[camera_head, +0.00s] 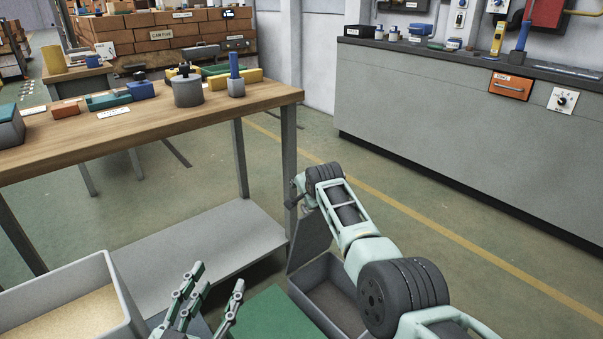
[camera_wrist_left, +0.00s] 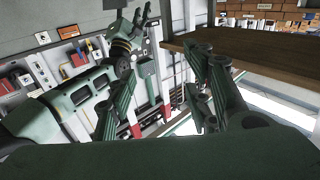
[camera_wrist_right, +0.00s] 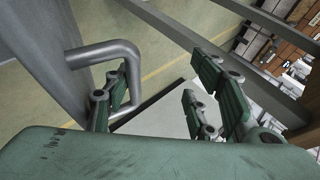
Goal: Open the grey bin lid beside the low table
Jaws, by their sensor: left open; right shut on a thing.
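The grey bin (camera_head: 308,303) is at the bottom centre of the head view, and its inside shows. Its grey lid (camera_head: 312,245) stands steeply raised at the bin's far side. In the right wrist view the lid (camera_wrist_right: 38,45) is at the left, with a grey loop handle (camera_wrist_right: 112,50). My right gripper (camera_wrist_right: 165,95) is shut on the handle, with its left finger against the loop; the exact contact is partly hidden. My left gripper (camera_head: 222,285) is open and empty, low and left of the bin; it also shows in the left wrist view (camera_wrist_left: 165,85).
A low grey table (camera_head: 190,255) stands beside the bin, under a wooden workbench (camera_head: 150,115) with several parts on it. A green flat panel (camera_head: 270,318) lies left of the bin. An open tray (camera_head: 122,290) is at bottom left. Clear floor lies before the grey counter (camera_head: 430,100).

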